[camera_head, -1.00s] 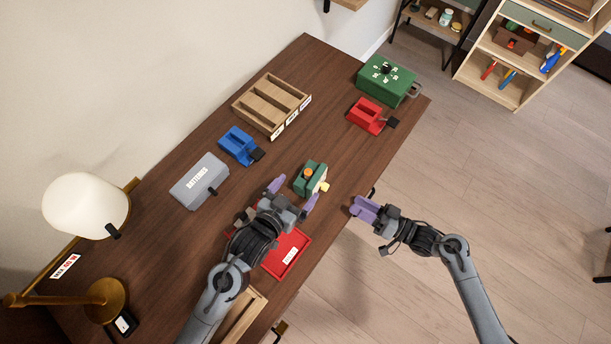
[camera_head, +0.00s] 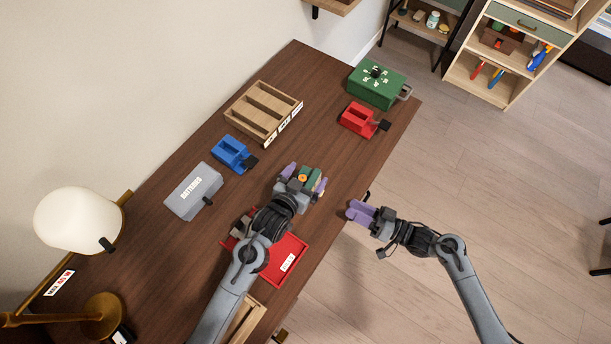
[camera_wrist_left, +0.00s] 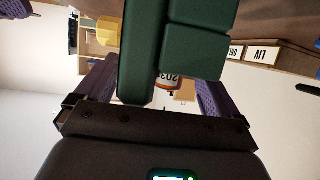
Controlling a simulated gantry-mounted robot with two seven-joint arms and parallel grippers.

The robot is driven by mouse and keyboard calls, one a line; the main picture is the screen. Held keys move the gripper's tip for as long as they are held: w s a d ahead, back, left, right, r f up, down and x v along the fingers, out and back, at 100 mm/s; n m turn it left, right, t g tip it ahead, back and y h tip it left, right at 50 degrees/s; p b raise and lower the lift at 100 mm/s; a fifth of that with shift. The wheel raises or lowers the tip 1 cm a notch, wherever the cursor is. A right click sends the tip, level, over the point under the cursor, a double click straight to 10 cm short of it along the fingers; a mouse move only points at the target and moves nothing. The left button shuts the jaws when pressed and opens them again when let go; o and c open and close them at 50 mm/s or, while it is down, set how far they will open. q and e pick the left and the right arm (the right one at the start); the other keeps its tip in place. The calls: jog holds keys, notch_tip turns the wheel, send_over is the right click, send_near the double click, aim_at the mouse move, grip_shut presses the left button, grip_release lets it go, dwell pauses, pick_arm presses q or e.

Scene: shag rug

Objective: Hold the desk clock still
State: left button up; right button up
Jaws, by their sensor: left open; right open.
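The green desk clock (camera_head: 313,175), with an orange part on top and a yellow knob, sits on the brown desk. My left gripper (camera_head: 305,178) is open at the clock, its purple fingers on either side of it and the gripper body hiding part of it. In the left wrist view the green clock (camera_wrist_left: 140,50) reaches between the spread fingers, with a gap visible beside the right finger; contact on the left is unclear. The yellow knob (camera_wrist_left: 107,32) shows there too. My right gripper (camera_head: 361,211) is open and empty beyond the desk's right edge.
A red tray (camera_head: 290,262) lies below my left arm. A grey box (camera_head: 193,192), a blue holder (camera_head: 230,153), a wooden compartment tray (camera_head: 263,112), a red holder (camera_head: 358,118) and a green box (camera_head: 377,86) stand around. A lamp (camera_head: 80,220) is at left. The desk beyond the clock is clear.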

pick_arm(q)
jog(key=shift+c, duration=0.2)
jog(key=c, duration=1.2)
pick_arm(e)
jog(key=shift+o, duration=0.7)
jog(key=w+a+n, duration=0.1)
jog(key=a+n, duration=0.1)
jog(key=n, duration=0.1)
jog(key=w+a+n, duration=0.2)
jog(key=a+n, duration=0.1)
jog(key=n, duration=0.1)
jog(key=w+a+n, duration=0.1)
jog(key=a+n, duration=0.2)
jog(key=shift+w+a, duration=0.1)
jog(key=shift+w, duration=0.1)
